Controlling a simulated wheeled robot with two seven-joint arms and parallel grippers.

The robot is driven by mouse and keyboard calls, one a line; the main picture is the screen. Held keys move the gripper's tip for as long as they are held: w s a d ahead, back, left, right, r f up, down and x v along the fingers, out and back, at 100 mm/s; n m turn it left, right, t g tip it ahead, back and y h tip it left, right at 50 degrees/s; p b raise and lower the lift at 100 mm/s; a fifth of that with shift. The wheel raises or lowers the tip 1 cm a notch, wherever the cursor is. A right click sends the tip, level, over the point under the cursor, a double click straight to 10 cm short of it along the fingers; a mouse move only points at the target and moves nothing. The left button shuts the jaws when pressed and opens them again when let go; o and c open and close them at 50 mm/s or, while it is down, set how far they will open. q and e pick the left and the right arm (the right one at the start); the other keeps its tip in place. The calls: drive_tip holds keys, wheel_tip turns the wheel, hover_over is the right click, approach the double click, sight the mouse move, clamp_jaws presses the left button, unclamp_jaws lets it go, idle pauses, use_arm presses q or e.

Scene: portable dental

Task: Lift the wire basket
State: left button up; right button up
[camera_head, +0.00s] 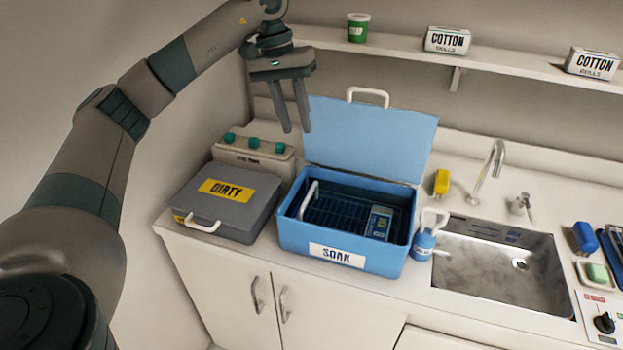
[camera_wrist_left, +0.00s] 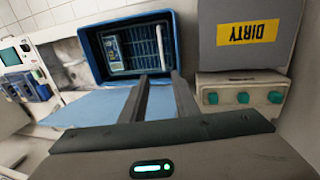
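The wire basket (camera_head: 336,213) sits inside the open blue box labelled SOAK (camera_head: 290,237). Its dark wire grid and a white handle (camera_head: 309,200) at its left end show in the head view. In the left wrist view the basket (camera_wrist_left: 145,47) lies beyond the fingertips. My left gripper (camera_head: 294,131) is above and behind the box, left of its raised lid (camera_head: 370,140), with its fingers pointing down. The fingers are apart with nothing between them, as the left wrist view (camera_wrist_left: 158,77) also shows. My right gripper is in neither view.
A grey DIRTY box (camera_head: 245,215) stands left of the blue box, with a knobbed unit (camera_head: 255,153) behind it. A blue bottle (camera_head: 423,244), yellow item (camera_head: 441,182), tap (camera_head: 490,170) and sink (camera_head: 490,265) are to the right. A shelf (camera_head: 400,47) runs above.

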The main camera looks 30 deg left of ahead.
sight(310, 191)
use_arm(q)
drive_tip(key=shift+s+a+r, duration=0.15)
drive_tip(key=shift+a, duration=0.1)
drive_tip(key=p+x, duration=0.5)
drive_tip(key=x, duration=1.1)
drive_tip(key=shift+a, duration=0.1)
drive_tip(key=shift+p+x, duration=0.4)
drive_tip(key=shift+x, duration=0.35)
clamp_jaws()
